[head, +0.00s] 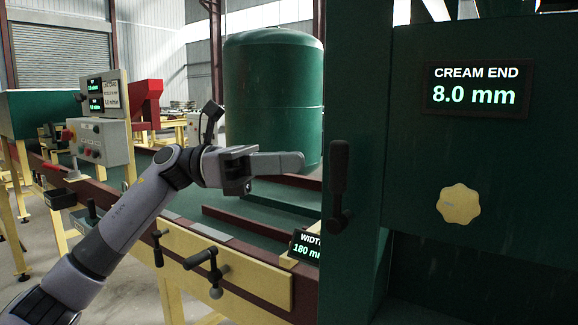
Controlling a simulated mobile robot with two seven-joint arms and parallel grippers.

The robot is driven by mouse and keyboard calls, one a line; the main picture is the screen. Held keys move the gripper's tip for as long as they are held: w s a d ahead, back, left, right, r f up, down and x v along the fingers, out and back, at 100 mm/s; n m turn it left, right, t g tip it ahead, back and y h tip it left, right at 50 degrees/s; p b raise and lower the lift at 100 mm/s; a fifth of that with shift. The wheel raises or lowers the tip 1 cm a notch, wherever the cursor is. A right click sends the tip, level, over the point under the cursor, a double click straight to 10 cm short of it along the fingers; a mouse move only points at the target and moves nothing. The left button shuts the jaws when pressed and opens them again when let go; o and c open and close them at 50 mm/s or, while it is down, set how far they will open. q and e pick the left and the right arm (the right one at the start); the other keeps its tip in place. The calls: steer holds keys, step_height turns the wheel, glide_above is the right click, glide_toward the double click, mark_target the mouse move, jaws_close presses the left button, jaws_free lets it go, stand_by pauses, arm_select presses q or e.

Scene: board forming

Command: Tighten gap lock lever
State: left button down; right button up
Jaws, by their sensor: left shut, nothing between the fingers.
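A black lever (338,178) with a thick upright grip is mounted on the edge of the dark green machine housing; it looks like the gap lock lever. Its pivot is at the lower end of the grip. My left gripper (299,161) points right toward the lever, its fingers together and empty. In the picture its fingertips end a little left of the grip, with a visible gap between them. A yellow star-shaped knob (459,204) sits on the housing under a display (476,88) reading "CREAM END 8.0 mm". My right gripper is not in view.
The green housing (400,160) fills the right side. A large green tank (273,95) stands behind my gripper. Below are a yellow rail (240,274) with a black handle (206,262) and a "WIDTH" display (305,245). A control box (99,142) stands at left.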

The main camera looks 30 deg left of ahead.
arm_select(q)
steer(key=r+b+v, duration=0.1)
steer(key=b+v, duration=0.1)
steer(key=v, duration=0.8)
steer(key=shift+a, duration=0.25)
steer(key=shift+r, duration=0.1)
steer(key=w+d+f+n+t+h+p, duration=0.2)
steer(key=w+d+f+n+t, duration=0.35)
steer(key=f+n, duration=0.45)
steer(key=w+d+f+n+t+y+p, duration=0.1)
steer(key=d+f+n+t+y, duration=0.1)
steer(key=f+n+t+y, duration=0.5)
steer(key=d+f+n+t+y, duration=0.2)
steer(key=f+n, duration=0.8)
steer(key=n, duration=0.3)
steer(key=s+d+f+n+g+y+p, duration=0.1)
steer(key=s+f+n+g+y, duration=0.3)
steer(key=s+f+n, duration=0.5)
steer(key=s+d+f+n+g+y+p, duration=0.1)
steer(key=s+d+f+n+g+y, duration=0.3)
steer(key=s+f+n, duration=0.5)
steer(key=s+f+y, duration=0.1)
steer(key=s+f, duration=0.3)
steer(key=f, duration=0.4)
steer(key=shift+d+n+y+p, duration=0.2)
steer(key=shift+n+y+p, duration=0.1)
steer(key=shift+p, duration=0.05)
steer(key=shift+f+g, duration=0.1)
steer(key=shift+g, duration=0.15)
